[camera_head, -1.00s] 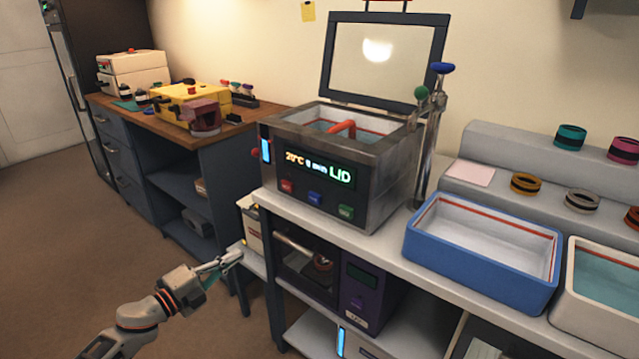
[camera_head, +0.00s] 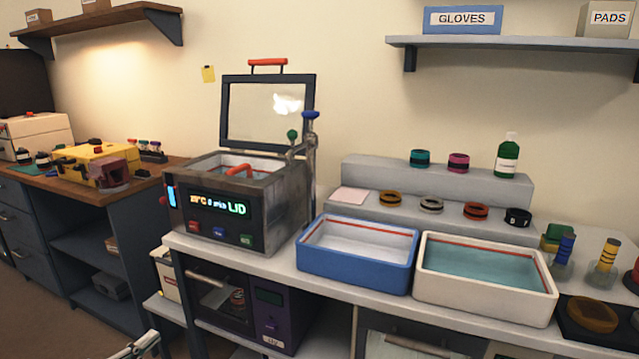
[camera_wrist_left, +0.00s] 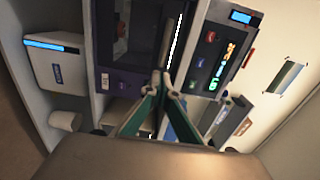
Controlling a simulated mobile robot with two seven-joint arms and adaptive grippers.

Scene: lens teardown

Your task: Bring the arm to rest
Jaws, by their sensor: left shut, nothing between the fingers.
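My left gripper (camera_head: 143,345) shows at the bottom edge of the head view, low in front of the bench, with most of its arm out of frame. In the left wrist view its fingers (camera_wrist_left: 160,78) meet at the tips, shut with nothing between them. They point toward the bench front, with the purple unit and the bath's display panel beyond. My right gripper is not in view.
An open-lidded bath (camera_head: 240,195) with a lit display stands on the white bench. A blue tray (camera_head: 355,265) and a cream tray (camera_head: 485,295) stand to its right. A wooden-topped bench (camera_head: 60,205) is at left. The floor shows at the lower left.

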